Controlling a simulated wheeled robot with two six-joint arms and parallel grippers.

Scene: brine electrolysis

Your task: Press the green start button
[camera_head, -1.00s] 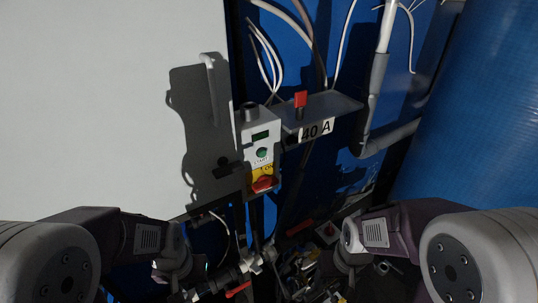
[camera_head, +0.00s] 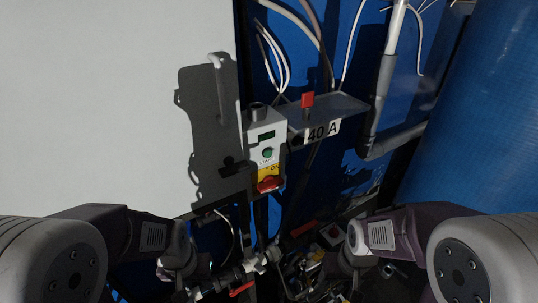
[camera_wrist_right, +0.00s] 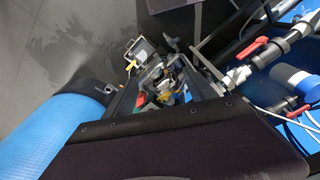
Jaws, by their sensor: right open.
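The green start button (camera_head: 268,153) is on the front of a small grey control box (camera_head: 254,140) in the middle of the head view. A dark display sits above the button, and a START label is below it. My left gripper (camera_head: 184,281) is low and left of the box, and its fingers cannot be made out. My right gripper (camera_head: 346,272) is low and right of the box; it is open, its fingertips not clear. Both are well apart from the button. The button is not visible in the right wrist view.
A red knob (camera_head: 268,184) on yellow sits just below the button. A grey 40 A box (camera_head: 338,106) with a red lever (camera_head: 307,101) adjoins on the right. A blue barrel (camera_head: 478,120) stands right. A tray of clutter (camera_wrist_right: 158,84) and red-handled pipework (camera_wrist_right: 247,48) lie below.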

